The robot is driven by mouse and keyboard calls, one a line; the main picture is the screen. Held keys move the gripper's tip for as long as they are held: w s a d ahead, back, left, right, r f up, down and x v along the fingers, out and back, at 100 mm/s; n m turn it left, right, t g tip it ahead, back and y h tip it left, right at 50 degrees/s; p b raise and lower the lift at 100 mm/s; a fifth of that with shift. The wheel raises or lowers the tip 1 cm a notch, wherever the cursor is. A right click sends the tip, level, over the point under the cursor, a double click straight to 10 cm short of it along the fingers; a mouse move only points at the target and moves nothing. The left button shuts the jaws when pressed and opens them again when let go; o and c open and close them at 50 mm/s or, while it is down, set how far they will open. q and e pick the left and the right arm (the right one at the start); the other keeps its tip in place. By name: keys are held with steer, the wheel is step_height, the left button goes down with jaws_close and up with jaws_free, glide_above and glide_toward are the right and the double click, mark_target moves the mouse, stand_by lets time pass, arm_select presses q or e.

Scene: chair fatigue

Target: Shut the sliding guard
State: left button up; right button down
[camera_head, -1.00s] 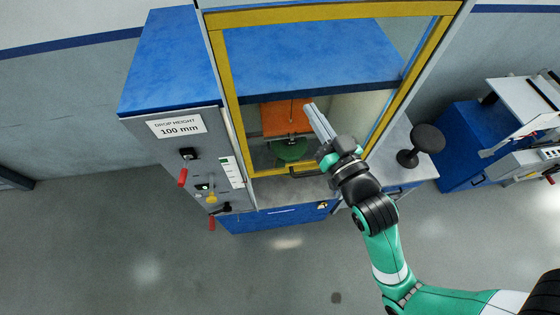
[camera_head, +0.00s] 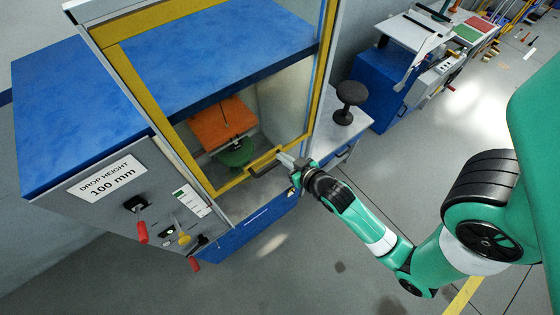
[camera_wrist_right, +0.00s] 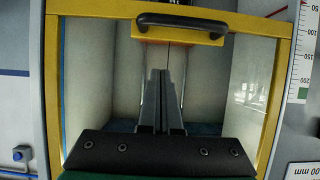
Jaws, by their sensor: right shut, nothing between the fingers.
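The sliding guard (camera_head: 124,66) is a clear panel in a yellow frame on the front of the blue and grey machine. Its dark bar handle (camera_head: 264,163) sits on the bottom rail; the handle also shows at the top of the right wrist view (camera_wrist_right: 180,24). My right gripper (camera_head: 283,157) is shut and empty, its tips close to the right end of the handle. In the right wrist view the closed fingers (camera_wrist_right: 164,75) lie over the panel area, apart from the handle in the picture. Contact cannot be told. My left gripper is not in view.
Behind the guard are an orange plate (camera_head: 222,124) and a green seat (camera_head: 236,153). Red-handled levers (camera_head: 142,232) stick out of the grey control panel at the left. The floor in front is clear.

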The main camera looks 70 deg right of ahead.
mark_target(280, 162)
steer(key=x, duration=0.3)
steer(key=shift+f, duration=0.45)
steer(key=shift+s+a+f+b, duration=0.15)
steer(key=shift+f, duration=0.6)
steer(key=shift+s+a+f+b, duration=0.15)
steer(key=shift+f, duration=0.6)
step_height(280, 162, down, 44)
steer(key=b, duration=3.8)
steer(key=shift+r, duration=0.1)
